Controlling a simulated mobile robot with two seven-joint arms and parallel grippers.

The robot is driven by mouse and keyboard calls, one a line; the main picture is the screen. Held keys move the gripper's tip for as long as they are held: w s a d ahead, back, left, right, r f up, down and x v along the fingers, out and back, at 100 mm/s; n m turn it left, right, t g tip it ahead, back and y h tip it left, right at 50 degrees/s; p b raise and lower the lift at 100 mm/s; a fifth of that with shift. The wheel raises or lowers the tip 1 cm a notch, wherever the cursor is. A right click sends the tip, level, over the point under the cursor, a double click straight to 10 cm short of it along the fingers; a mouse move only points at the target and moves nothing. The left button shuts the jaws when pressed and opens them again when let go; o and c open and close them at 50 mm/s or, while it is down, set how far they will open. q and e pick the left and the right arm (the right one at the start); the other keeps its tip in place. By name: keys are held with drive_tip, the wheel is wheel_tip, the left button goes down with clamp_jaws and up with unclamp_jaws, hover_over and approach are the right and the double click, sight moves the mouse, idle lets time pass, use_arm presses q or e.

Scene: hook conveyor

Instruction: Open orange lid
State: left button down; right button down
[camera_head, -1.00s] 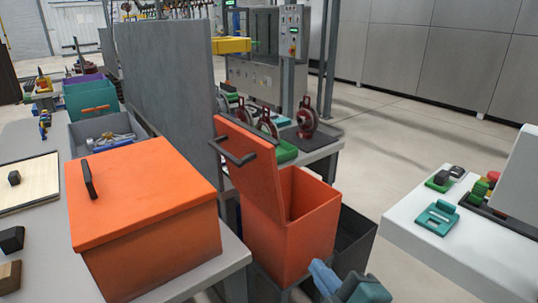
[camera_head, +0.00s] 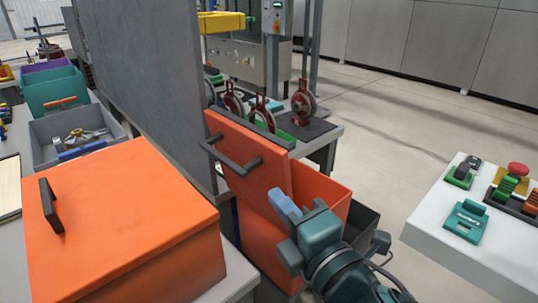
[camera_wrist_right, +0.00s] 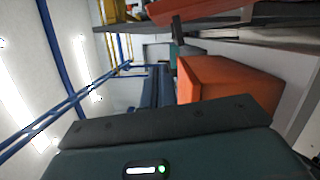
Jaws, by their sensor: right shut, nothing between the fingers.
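An orange bin (camera_head: 322,187) stands on the floor side of the table, with its orange lid (camera_head: 250,160) tilted up and open. A black bar handle (camera_head: 232,160) is on the lid's outer face. My right gripper (camera_head: 287,207) is in front of the bin's opening, beside the lid's right edge, shut and empty. I cannot tell whether it touches the lid. A second orange box (camera_head: 125,215), with its lid down and a black handle (camera_head: 51,206), sits on the table at left. My left gripper is not in view.
A grey partition (camera_head: 140,95) rises behind the table. A grey bin (camera_head: 75,135) with metal parts and a teal bin (camera_head: 50,90) stand at far left. A white table (camera_head: 470,235) with small colored parts is at right. Open floor lies between.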

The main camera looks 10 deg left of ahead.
sight(273, 160)
drive_tip(key=w+a, duration=0.1)
drive_tip(key=w, duration=0.2)
drive_tip(key=w+a+p, duration=0.1)
drive_tip(key=w, duration=0.2)
drive_tip(key=w+a+r, duration=0.1)
drive_tip(key=w, duration=0.2)
drive_tip(key=shift+w+a, duration=0.15)
drive_tip(key=shift+w, duration=0.05)
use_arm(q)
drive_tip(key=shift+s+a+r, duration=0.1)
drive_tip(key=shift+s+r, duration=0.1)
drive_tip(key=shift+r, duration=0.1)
use_arm(e)
drive_tip(key=shift+w, duration=0.3)
use_arm(q)
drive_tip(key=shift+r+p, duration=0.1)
drive_tip(key=shift+p, duration=0.2)
use_arm(e)
drive_tip(key=shift+d, duration=0.2)
